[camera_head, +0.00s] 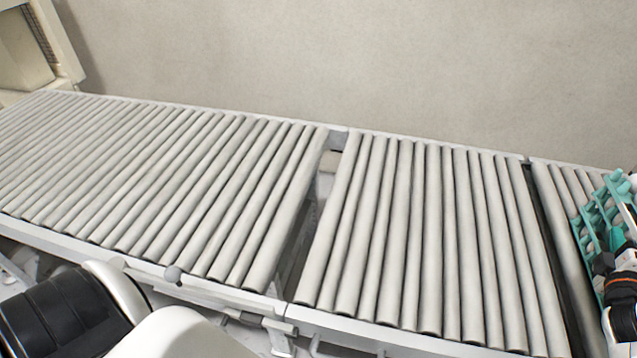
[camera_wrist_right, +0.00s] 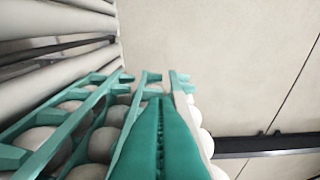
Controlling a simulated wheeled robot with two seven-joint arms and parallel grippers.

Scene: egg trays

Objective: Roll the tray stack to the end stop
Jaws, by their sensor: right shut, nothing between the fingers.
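The tray stack (camera_head: 592,222) is teal and stands at the right edge of the head view, on the rollers, partly cut off by the frame. In the right wrist view, its teal lattice (camera_wrist_right: 62,130) holds several white eggs (camera_wrist_right: 104,143). My right gripper (camera_wrist_right: 160,104) has its teal fingers closed together with nothing between them. The fingers are close against the trays; whether they touch cannot be told. In the head view my right wrist overlaps the stack. My left gripper is out of view. I cannot make out an end stop.
The roller conveyor (camera_head: 420,230) runs across the head view, its rollers bare left of the stack. A gap (camera_head: 305,225) separates two sections, and a dark strip (camera_head: 548,255) lies near the stack. A cream machine (camera_head: 35,45) stands at the far left. A plain wall (camera_head: 360,65) runs behind.

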